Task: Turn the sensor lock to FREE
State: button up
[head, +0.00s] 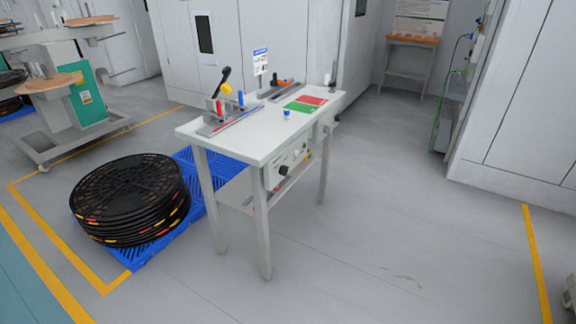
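A white work table (262,147) stands in the middle of the head view. Its front side carries a control panel (298,163) with a black knob (284,170) and small coloured controls. On the top left is a metal fixture (228,122) with red and blue handles, a yellow knob (227,89) and a black lever (222,80). A small blue knob (287,113) stands near the front edge. I cannot tell which part is the sensor lock, and no FREE marking is readable. My gripper is not in view.
A red and green mat (305,104) lies on the table. Stacked black reels (130,195) sit on a blue pallet (200,180) at left. A green-and-white wheeled machine (85,95) stands at back left. The floor in front and right of the table is clear.

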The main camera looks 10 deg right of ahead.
aim_at(283, 170)
jog(key=i+l+z, duration=0.1)
jog(key=i, duration=0.45)
jog(key=i+l, duration=0.25)
jog(key=i, duration=0.25)
jog(key=i+l+z, duration=0.15)
jog(key=i, duration=0.4)
